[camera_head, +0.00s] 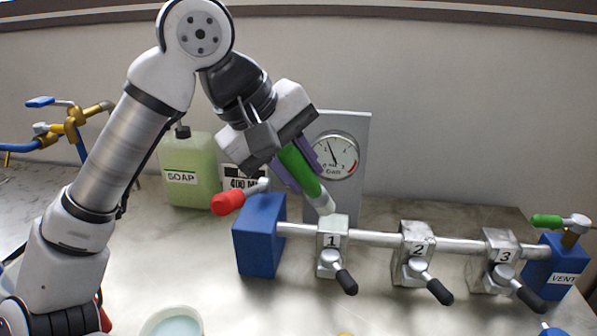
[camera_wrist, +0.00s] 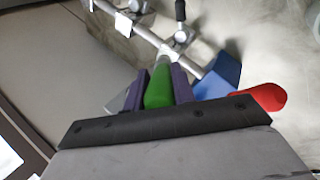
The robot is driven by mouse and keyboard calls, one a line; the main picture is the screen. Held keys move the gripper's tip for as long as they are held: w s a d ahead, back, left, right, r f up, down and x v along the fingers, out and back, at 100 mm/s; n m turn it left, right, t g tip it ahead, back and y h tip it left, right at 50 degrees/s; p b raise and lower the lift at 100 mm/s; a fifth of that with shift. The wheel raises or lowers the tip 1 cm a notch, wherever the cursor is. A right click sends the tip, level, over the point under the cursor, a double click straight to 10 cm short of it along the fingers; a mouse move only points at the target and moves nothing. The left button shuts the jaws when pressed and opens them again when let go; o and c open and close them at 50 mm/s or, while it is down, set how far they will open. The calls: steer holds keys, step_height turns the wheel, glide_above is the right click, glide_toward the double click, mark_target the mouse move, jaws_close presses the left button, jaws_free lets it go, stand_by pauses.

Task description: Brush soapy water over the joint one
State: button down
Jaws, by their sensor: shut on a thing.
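My gripper (camera_head: 290,168) has its purple fingers shut on the green handle of a brush (camera_head: 303,172). The brush slants down to the right, and its pale tip is at the top of the joint one block (camera_head: 331,241), marked 1, on the horizontal pipe. Whether the tip touches the block or is just above it, I cannot tell. In the wrist view the green handle (camera_wrist: 158,92) lies between the fingers and its tip points at the pipe. A bowl of pale blue liquid (camera_head: 172,323) is at the bottom edge of the head view.
Blocks 2 (camera_head: 415,250) and 3 (camera_head: 496,255), with black-handled levers, follow on the pipe. A blue block (camera_head: 260,237) with a red handle (camera_head: 228,202) is at left, a VENT block (camera_head: 548,268) at right. A gauge (camera_head: 335,155) and soap jug (camera_head: 187,170) stand behind.

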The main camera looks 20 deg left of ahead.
steer(key=shift+r, duration=0.7)
